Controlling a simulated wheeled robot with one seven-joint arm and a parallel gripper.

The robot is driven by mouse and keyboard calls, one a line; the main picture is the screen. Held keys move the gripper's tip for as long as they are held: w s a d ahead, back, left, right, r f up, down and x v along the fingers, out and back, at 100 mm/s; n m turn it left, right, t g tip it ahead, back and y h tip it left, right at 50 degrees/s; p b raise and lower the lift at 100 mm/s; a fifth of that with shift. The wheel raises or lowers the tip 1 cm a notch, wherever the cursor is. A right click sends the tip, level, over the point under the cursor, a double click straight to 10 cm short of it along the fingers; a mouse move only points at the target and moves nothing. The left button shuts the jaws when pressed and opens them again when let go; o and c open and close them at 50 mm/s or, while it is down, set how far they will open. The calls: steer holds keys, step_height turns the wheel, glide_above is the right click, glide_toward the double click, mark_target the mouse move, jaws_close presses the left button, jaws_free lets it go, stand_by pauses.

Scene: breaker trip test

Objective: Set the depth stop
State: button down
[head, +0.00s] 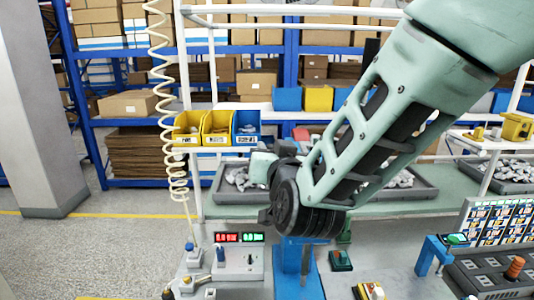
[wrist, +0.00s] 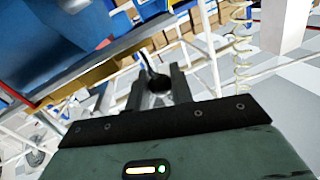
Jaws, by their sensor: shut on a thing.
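My gripper (wrist: 155,90) shows in the wrist view, with its two dark fingers close together on a dark round knob-like piece (wrist: 160,82). A thin dark rod runs up from that piece. In the head view the fingers are hidden behind my arm's dark wrist joint. A blue stand (head: 290,275) rises from the bench just below that joint, with its upper part covered by it. I cannot make out a depth stop by its shape, nor tell whether the gripped piece belongs to the blue stand.
A grey box with red and green displays (head: 240,260) stands left of the blue stand. A small green device (head: 341,261) and a blue bracket (head: 430,254) stand to the right. A coiled cream hose (head: 165,100) hangs at left. Yellow and blue bins (head: 216,128) sit behind.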

steer(key=c, duration=1.3)
jaws_free()
steer(key=shift+s, duration=0.1)
steer(key=shift+s+d+b, duration=0.5)
steer(key=shift+s+b, duration=0.8)
steer(key=shift+s, duration=1.55)
steer(key=shift+s+d+b, duration=0.45)
steer(key=shift+s+b, duration=0.8)
steer(key=shift+s, duration=1.55)
steer(key=shift+s+d+b, duration=0.5)
steer(key=shift+s+b, duration=0.8)
steer(key=shift+s, duration=1.55)
steer(key=shift+c, duration=0.2)
